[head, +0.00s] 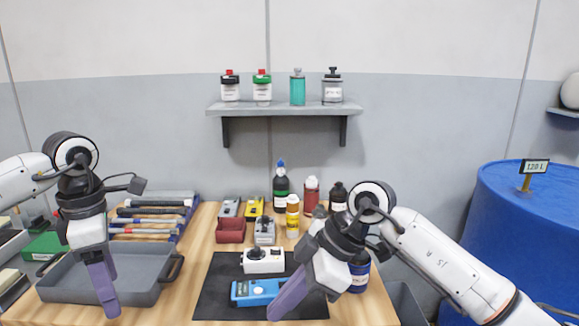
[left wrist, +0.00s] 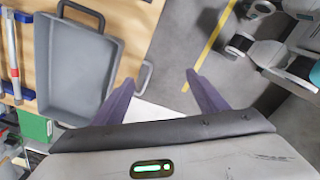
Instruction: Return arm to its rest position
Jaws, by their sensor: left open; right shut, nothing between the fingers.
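My left gripper (head: 107,290) hangs pointing down in front of the grey tray at the left of the table. In the left wrist view its two purple fingers (left wrist: 160,88) are apart with nothing between them, over the floor beside the table edge. My right gripper (head: 272,316) points down and left over the black mat, in front of the blue meter. Its purple fingers are together and hold nothing. The right arm (head: 440,255) reaches in from the lower right and hides part of a dark blue bottle (head: 359,272).
The grey tray (head: 60,290) is empty. The black mat (head: 212,295) bears a blue meter (head: 255,292) and a white device (head: 263,262). Bottles, including a yellow one (head: 292,222), stand behind. A shelf (head: 285,109) is on the wall. A blue drum (head: 530,230) stands right.

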